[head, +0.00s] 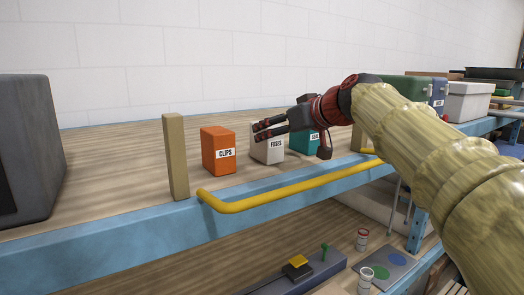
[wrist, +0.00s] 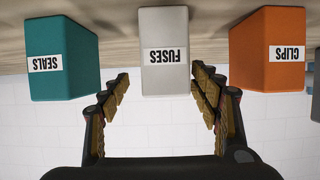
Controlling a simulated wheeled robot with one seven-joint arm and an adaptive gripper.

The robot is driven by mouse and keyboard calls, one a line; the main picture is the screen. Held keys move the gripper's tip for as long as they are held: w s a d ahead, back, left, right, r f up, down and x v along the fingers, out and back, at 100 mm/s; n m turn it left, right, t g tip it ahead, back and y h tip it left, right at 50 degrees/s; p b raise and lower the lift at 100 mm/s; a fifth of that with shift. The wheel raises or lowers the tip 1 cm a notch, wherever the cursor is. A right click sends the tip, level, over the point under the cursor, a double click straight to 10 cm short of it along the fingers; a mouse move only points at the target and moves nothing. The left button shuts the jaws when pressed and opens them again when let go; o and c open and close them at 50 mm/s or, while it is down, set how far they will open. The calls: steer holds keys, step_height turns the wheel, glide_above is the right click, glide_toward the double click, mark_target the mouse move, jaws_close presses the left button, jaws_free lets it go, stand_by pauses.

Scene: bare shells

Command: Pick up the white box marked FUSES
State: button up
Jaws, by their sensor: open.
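The white box marked FUSES (head: 268,151) stands upright on the wooden shelf, between an orange box and a teal box. My gripper (head: 262,130) is open in front of and slightly above it in the head view, covering part of its upper portion. In the wrist view, which is upside down, the FUSES box (wrist: 165,75) lies between the two spread fingers of my gripper (wrist: 160,92). Gaps show between the box and the fingers, and I see no clear contact.
The orange CLIPS box (head: 217,152) stands left and the teal SEALS box (head: 303,142) right, both close by. A yellow rail (head: 290,187) runs along the blue shelf edge. A wooden post (head: 176,158) and a dark grey case (head: 30,148) stand further left.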

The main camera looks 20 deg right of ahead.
steer(key=p+x, duration=0.1)
steer(key=x, duration=0.1)
steer(key=p+x, duration=0.1)
steer(key=x, duration=0.2)
steer(key=p+x, duration=0.1)
steer(key=x, duration=0.1)
steer(key=shift+w+a, duration=0.15)
steer(key=shift+a, duration=0.3)
steer(key=shift+w+f, duration=0.2)
steer(key=shift+w, duration=0.1)
steer(key=shift+s, duration=0.1)
steer(key=shift+c, duration=0.2)
steer(key=shift+c, duration=0.6)
steer(key=shift+c, duration=1.3)
steer(key=c, duration=0.9)
steer(key=shift+c, duration=0.5)
